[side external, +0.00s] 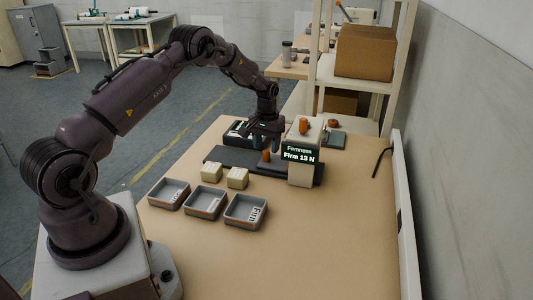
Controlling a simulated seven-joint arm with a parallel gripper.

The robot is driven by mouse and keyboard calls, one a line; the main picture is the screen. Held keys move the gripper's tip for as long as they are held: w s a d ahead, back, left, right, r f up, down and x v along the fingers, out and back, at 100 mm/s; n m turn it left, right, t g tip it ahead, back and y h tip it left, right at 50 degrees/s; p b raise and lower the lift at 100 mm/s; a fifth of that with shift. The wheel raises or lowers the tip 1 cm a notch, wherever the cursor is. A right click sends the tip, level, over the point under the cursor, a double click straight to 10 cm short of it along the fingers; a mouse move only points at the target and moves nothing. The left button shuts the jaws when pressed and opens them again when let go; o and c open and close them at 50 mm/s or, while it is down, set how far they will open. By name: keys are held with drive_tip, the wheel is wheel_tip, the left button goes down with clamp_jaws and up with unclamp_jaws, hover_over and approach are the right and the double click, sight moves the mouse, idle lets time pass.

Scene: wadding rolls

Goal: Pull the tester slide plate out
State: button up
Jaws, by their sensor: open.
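The firmness tester (306,135) is a pale upright housing on the table, and its display reads "Firm 13 N". A dark flat plate (226,158), which looks like the slide plate or its base, extends left from under the housing. A small orange-brown piece (266,156) stands on it just left of the housing; I cannot tell if it is a knob or a roll. My gripper (265,146) points down above the plate, with its fingers apart on either side of and close above this piece. Contact cannot be made out.
Two cream blocks (211,172) and three grey trays (245,211), one labelled "Firm", lie in front of the plate. A dark box (236,131) stands behind. A black hooked item (381,161) lies at right. The front right table (320,240) is clear.

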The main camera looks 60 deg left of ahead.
sight(266, 151)
drive_tip(key=shift+f, duration=1.7)
clamp_jaws()
drive_tip(key=s+a, duration=0.9)
drive_tip(key=shift+s+a, duration=0.35)
unclamp_jaws()
